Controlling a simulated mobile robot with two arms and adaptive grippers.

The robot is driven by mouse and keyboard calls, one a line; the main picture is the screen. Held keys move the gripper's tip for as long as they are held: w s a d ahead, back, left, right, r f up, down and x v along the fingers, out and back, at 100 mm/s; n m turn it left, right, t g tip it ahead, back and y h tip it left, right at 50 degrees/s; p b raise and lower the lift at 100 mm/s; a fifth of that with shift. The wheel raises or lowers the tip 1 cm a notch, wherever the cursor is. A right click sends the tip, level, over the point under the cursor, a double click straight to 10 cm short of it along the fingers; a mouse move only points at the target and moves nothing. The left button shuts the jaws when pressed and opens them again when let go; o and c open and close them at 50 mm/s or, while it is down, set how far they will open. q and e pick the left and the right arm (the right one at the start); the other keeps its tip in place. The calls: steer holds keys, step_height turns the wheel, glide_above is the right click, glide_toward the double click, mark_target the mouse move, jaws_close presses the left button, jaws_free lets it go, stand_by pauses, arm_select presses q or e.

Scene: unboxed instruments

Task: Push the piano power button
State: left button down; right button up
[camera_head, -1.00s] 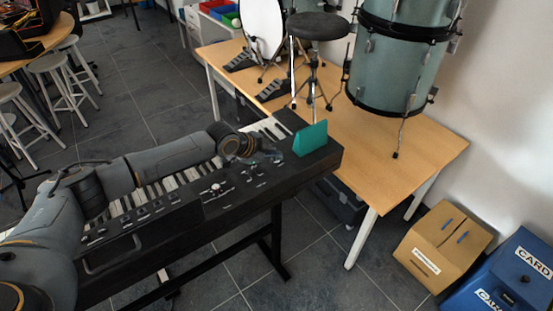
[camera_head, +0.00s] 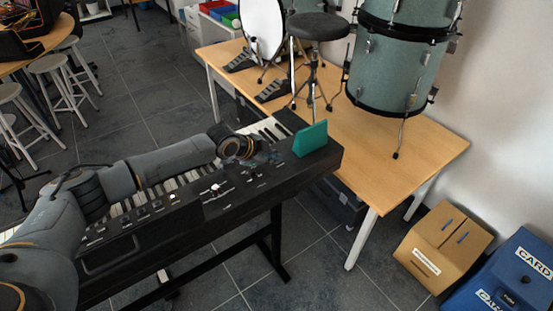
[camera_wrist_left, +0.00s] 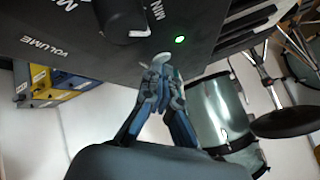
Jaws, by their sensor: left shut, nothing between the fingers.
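The piano is a black keyboard (camera_head: 120,247) on a stand, with knobs and small buttons on its panel. My left gripper (camera_head: 268,162) is shut and empty over the panel's right part, near the green block. In the left wrist view its fingertips (camera_wrist_left: 160,68) meet at a small pale piece on the panel edge; contact is hard to tell. A round green light (camera_wrist_left: 179,39) glows just beside them, near the word MIN. A dark knob (camera_wrist_left: 124,18) sits to its left. The power button cannot be told apart for sure. My right gripper is out of view.
A teal wedge-shaped block (camera_head: 311,139) stands on the piano's right end. A wooden table (camera_head: 420,155) with drums and a stool (camera_head: 318,26) is behind. A cardboard box (camera_head: 442,247) and a blue box (camera_head: 515,275) stand at the right.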

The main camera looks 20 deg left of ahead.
mark_target(274, 165)
arm_select(q)
steer(key=shift+r, duration=0.3)
step_height(274, 165, up, 6)
steer(key=p, duration=0.5)
steer(key=shift+r, duration=0.1)
